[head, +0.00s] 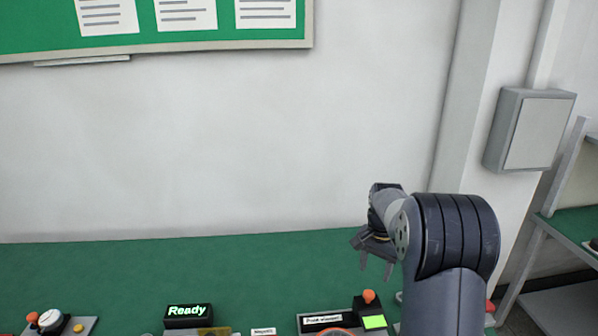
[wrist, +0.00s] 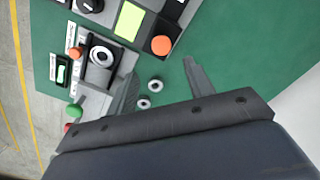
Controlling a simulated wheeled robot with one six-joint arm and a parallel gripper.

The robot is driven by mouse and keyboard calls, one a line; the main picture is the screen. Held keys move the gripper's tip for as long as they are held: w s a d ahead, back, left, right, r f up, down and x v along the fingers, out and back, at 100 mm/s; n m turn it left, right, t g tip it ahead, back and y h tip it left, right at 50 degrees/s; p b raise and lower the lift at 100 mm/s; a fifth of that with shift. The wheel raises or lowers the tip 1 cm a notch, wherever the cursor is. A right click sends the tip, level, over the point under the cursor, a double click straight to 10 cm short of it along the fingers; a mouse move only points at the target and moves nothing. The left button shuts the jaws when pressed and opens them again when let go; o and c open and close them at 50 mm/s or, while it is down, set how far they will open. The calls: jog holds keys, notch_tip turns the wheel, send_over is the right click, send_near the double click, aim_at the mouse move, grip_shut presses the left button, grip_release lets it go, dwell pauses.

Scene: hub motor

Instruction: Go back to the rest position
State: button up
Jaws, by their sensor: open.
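My gripper (head: 376,262) hangs over the right part of the green bench (head: 150,260) in the head view, with its fingers pointing down. In the wrist view my gripper (wrist: 165,82) has its two fingers well apart. Two small metal rings (wrist: 150,92) lie on the green surface near the left finger, and nothing is seen held between the fingers. The arm hides part of the bench's right side in the head view.
A black display reading "Ready" (head: 188,311) stands at the bench front. An orange knob (head: 369,296) and a round dial device (wrist: 101,57) are close to my gripper. A grey wall box (head: 530,130) and a shelf (head: 570,235) are at the right. The space above the bench's left is free.

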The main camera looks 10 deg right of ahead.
aim_at(366, 294)
notch_tip(366, 294, down, 8)
jog(key=shift+r+p, duration=0.2)
jog(key=shift+p, duration=0.4)
jog(key=shift+a+f, duration=0.15)
jog(key=shift+f, duration=0.2)
jog(key=shift+a, duration=0.45)
jog(key=shift+r, duration=0.1)
